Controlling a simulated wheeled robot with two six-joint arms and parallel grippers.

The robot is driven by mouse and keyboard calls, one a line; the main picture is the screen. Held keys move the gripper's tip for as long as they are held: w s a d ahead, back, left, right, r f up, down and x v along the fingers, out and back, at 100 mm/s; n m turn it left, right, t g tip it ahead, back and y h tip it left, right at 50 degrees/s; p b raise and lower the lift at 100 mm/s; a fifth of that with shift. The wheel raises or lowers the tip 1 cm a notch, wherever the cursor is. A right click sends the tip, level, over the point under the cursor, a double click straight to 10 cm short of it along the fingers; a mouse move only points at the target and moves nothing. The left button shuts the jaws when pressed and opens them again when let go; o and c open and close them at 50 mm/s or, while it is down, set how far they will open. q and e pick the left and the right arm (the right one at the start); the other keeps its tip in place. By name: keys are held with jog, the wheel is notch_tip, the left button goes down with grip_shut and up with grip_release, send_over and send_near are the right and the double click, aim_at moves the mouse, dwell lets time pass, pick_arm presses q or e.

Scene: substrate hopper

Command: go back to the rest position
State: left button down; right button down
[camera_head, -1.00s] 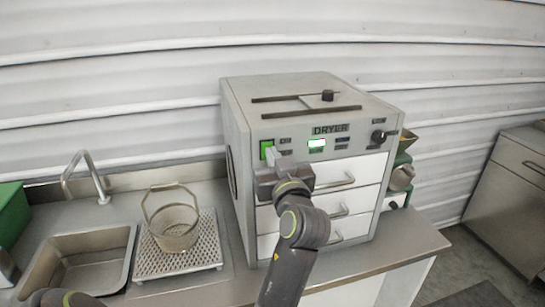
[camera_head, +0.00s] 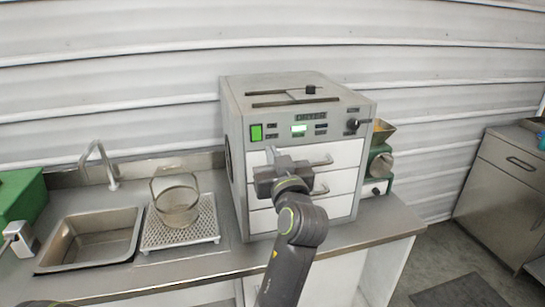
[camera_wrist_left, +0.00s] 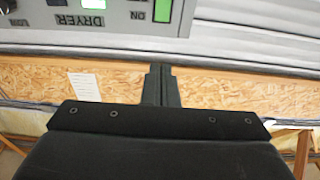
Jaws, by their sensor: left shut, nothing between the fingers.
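My left gripper (camera_head: 273,153) is shut and empty. In the head view it shows in front of the upper white drawers of the grey dryer (camera_head: 237,115), just below and right of the green switch (camera_head: 256,132). I cannot tell how far it stands from the drawer fronts. In the left wrist view its two fingers (camera_wrist_left: 161,78) are together with nothing between them. There the dryer panel (camera_wrist_left: 115,20) appears upside down at the top, with the green switch (camera_wrist_left: 163,10). My right gripper is not in view.
Left of the dryer are a wire basket (camera_head: 177,205) on a perforated tray (camera_head: 153,239), a sink (camera_head: 68,262), a tap (camera_head: 100,160) and a green box (camera_head: 22,195). A green device with a funnel (camera_head: 383,130) stands right of the dryer. A cabinet (camera_head: 500,190) stands at far right.

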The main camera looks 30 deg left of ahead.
pick_arm(q)
jog(key=w+d+f+m+h+b, duration=0.1)
jog(key=w+f+m+h, duration=0.25)
jog(key=f, duration=1.05)
jog(key=w+d+f+m+h, duration=0.1)
jog(key=w+f+m+h, duration=0.3)
jog(key=f, duration=1)
jog(key=s+f+m+g+h, duration=0.15)
jog(key=s+f, duration=0.35)
jog(key=f, duration=0.7)
jog(key=s+f+m+g+h, duration=0.1)
jog(key=s+f+g, duration=0.3)
jog(key=f, duration=0.8)
jog(key=s+f+g+h+b, duration=0.1)
jog(key=s+f+g+h, duration=0.15)
jog(key=s+f, duration=1.6)
jog(key=s+a+f+g, duration=0.1)
jog(key=s+f, duration=0.3)
jog(key=s, duration=0.9)
jog(key=s+a+f+n+g+b, duration=0.1)
jog(key=s+f+g, duration=0.2)
jog(key=s, duration=1.1)
jog(key=shift+s+f, duration=0.15)
jog(key=shift+f, duration=0.7)
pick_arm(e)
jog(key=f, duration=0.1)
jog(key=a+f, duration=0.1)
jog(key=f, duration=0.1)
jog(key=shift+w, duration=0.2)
